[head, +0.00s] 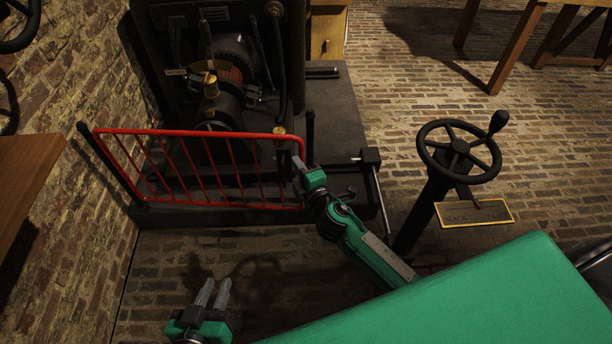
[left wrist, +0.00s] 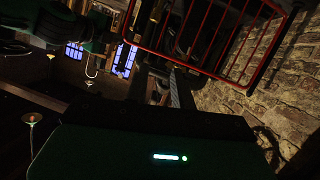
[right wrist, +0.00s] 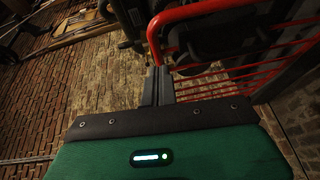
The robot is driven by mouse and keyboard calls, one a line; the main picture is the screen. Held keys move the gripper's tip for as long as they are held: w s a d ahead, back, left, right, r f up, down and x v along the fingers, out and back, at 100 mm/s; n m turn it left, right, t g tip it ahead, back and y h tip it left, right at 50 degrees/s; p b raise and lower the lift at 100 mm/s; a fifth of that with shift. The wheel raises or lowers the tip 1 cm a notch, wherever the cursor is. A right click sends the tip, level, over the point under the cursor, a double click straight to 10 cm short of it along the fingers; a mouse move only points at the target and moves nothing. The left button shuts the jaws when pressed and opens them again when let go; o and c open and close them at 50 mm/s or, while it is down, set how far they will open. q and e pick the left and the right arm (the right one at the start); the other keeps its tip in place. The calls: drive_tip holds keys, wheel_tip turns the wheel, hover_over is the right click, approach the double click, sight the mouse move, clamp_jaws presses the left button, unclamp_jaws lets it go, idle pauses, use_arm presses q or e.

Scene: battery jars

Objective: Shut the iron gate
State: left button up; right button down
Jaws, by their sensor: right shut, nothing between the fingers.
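The red iron gate (head: 215,133) stands across the front of the dark machine's base in the head view. Its left end meets a dark post (head: 110,163). Its curved free end is close to a second dark post (head: 310,132); I cannot tell whether they touch. My right gripper (head: 298,166) is shut and empty, with its fingertips right beside the gate's free end. The right wrist view shows the gate's red bar (right wrist: 205,10) just beyond the shut fingers (right wrist: 157,84). My left gripper (head: 216,290) is open and empty, low and apart from the gate. The left wrist view shows the gate (left wrist: 205,68) too.
A black handwheel (head: 459,150) on a pedestal with a plate (head: 474,213) stands right of my right arm. The dark machine (head: 222,75) stands behind the gate. A brick wall (head: 75,90) is at the left. Brick floor (head: 400,75) is open behind the handwheel.

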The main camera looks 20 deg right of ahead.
sight(300, 151)
drive_tip(key=w, duration=0.1)
drive_tip(key=w+d, duration=0.1)
drive_tip(key=w, duration=0.1)
drive_tip(key=w+d, duration=0.1)
drive_tip(key=w, duration=0.1)
drive_tip(key=shift+w+f+b, duration=0.2)
drive_tip(key=shift+b, duration=0.1)
drive_tip(key=shift+d, duration=0.1)
use_arm(q)
drive_tip(key=shift+w+d+r+t, duration=0.15)
drive_tip(key=shift+w+r+t, duration=0.3)
drive_tip(key=shift+r+t, duration=0.25)
